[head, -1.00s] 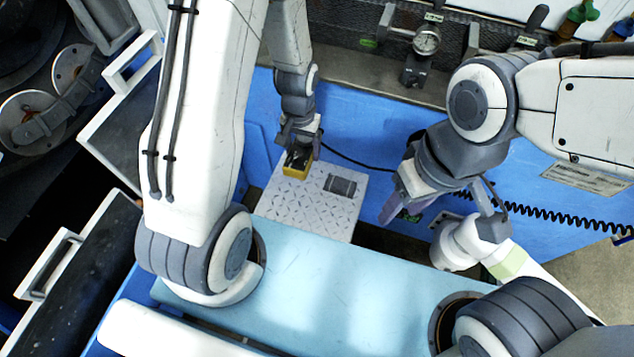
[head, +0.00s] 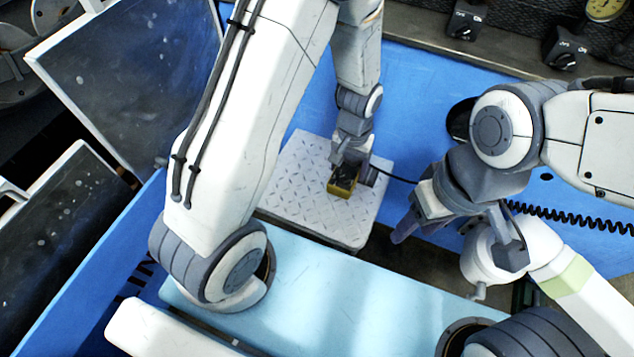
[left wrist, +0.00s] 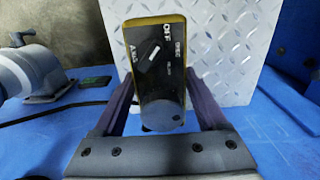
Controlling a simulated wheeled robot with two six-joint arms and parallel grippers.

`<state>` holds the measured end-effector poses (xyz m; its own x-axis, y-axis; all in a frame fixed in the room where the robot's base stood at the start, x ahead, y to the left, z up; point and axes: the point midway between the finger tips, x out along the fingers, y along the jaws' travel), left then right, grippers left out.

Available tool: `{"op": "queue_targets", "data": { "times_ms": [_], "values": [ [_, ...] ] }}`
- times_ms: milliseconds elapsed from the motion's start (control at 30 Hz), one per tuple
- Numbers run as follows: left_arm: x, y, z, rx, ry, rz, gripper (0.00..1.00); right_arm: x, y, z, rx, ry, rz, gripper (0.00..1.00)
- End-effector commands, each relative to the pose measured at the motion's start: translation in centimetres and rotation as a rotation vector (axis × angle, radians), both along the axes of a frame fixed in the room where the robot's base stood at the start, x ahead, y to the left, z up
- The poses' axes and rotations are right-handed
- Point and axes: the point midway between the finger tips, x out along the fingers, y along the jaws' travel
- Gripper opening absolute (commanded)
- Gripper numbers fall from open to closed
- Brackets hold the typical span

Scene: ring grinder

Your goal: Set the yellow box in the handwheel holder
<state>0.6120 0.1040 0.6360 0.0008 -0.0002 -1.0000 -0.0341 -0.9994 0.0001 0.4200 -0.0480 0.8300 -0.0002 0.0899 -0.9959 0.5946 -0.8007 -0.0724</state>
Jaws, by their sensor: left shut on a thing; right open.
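My left gripper (head: 350,170) is shut on the yellow box (head: 343,187), over the right part of the diamond-patterned plate (head: 300,195). In the left wrist view, the box (left wrist: 155,65) stands lengthwise between the two fingers (left wrist: 160,100). I cannot pick out the handwheel holder for certain; the gripper and box cover part of the plate. I cannot tell whether the box touches the plate. My right gripper (head: 413,222) is open, right of the plate.
A black coiled cable (head: 570,222) runs at the right. Grey-black panels (head: 130,65) stand at the left. Grey machinery (left wrist: 42,72) shows left in the wrist view.

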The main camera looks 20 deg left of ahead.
Motion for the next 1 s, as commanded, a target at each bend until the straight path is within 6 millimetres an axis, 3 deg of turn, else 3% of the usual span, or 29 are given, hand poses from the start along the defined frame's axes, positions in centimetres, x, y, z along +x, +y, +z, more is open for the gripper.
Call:
{"op": "queue_targets", "data": {
  "times_ms": [200,400,667,900,1000],
  "values": [
    [-0.5,5.1,-3.2,0.000,0.003,0.009,0.00,0.0,0.0,-1.1,0.000,0.000,0.000,0.50],
    [-0.7,8.6,-5.2,0.000,0.001,0.005,0.00,0.0,0.0,-1.8,0.000,0.000,0.000,0.50],
    [-0.8,9.8,-6.3,0.000,0.001,0.000,0.00,0.0,0.0,-2.1,0.000,0.000,0.000,0.50],
    [-0.8,9.7,-9.6,0.000,0.002,0.000,0.00,0.0,0.0,-3.2,0.000,0.000,0.000,0.50],
    [-0.8,9.7,-9.9,0.000,0.000,0.000,0.00,0.0,0.0,-3.2,0.000,0.000,0.000,0.50]
  ]
}}
